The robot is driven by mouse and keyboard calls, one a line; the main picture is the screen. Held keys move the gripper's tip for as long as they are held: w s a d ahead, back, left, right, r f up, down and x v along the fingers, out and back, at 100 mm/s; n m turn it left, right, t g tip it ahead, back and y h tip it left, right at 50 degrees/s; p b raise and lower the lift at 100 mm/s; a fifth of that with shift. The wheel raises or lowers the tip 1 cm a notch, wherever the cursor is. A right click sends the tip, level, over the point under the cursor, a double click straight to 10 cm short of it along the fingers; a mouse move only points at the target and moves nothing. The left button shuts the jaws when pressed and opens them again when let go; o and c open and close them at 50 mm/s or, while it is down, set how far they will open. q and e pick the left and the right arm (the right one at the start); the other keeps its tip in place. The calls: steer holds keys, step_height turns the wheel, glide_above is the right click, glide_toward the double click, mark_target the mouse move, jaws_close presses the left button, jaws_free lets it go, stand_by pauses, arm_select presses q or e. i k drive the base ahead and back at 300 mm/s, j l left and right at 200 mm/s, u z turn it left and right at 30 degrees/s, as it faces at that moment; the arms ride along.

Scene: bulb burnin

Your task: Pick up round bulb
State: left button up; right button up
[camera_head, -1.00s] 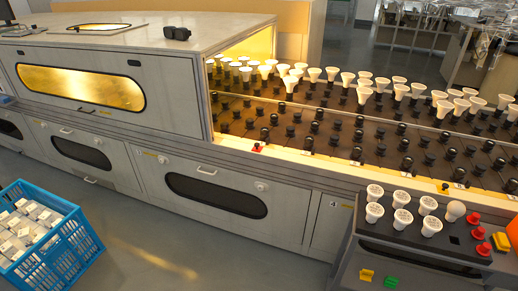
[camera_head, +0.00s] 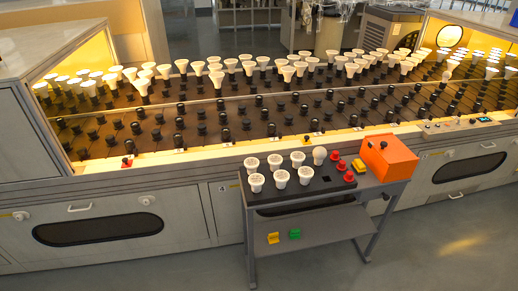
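The round bulb (camera_head: 319,155) is white with a globe-shaped head. It stands at the back right of the small grey cart's dark top (camera_head: 325,187), between the white reflector bulbs (camera_head: 281,178) and the red pieces. Nothing covers it in the head view. Neither of my grippers shows in this view.
Red pieces (camera_head: 349,177) and an orange box (camera_head: 388,157) stand right of the bulb. The cart's lower shelf holds a yellow block (camera_head: 273,238) and a green block (camera_head: 294,233). Behind runs the long burn-in machine (camera_head: 215,151) with rows of sockets and bulbs. Floor in front is clear.

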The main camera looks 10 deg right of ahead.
mark_target(319, 153)
steer(key=i+l+z, duration=0.15)
steer(key=i+z, duration=0.2)
steer(key=i, duration=0.4)
steer(key=i+z, duration=0.4)
steer(key=i, duration=0.35)
